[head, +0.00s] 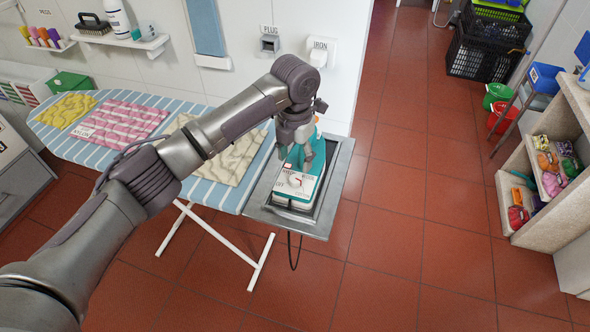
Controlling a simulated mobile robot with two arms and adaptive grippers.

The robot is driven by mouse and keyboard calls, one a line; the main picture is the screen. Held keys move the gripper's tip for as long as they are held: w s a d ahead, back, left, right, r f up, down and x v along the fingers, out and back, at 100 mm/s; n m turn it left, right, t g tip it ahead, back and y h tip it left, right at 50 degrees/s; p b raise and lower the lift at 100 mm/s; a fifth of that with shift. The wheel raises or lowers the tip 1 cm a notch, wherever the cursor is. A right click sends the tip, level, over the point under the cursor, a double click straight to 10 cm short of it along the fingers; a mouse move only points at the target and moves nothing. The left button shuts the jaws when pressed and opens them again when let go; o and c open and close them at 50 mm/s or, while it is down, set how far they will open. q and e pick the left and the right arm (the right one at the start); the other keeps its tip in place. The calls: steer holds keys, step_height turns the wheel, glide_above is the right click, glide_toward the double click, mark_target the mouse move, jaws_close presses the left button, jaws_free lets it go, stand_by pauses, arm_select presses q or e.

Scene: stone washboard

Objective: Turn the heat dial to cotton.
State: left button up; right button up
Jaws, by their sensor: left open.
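The heat dial (295,181) is a round white knob on the white, labelled face of a teal-and-white iron (308,186). Small words ring the dial, and I cannot surely tell which one it points at. The iron sits on a grey metal rest (328,208) at the right end of the ironing board. My left gripper (297,154) is open, pointing down over the iron, just behind the dial in the picture. It hides part of the iron's handle. I cannot tell whether it touches the iron. My right gripper is not in view.
The striped ironing board (215,184) holds yellow, pink and cream cloths. A wall plug (269,43) and a white holder marked IRON (321,52) are behind. A black cord hangs below the rest. Open red tile floor (420,230) lies to the right, before shelves (560,215).

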arm_select(q)
step_height(320, 180, up, 5)
stand_by(0.6)
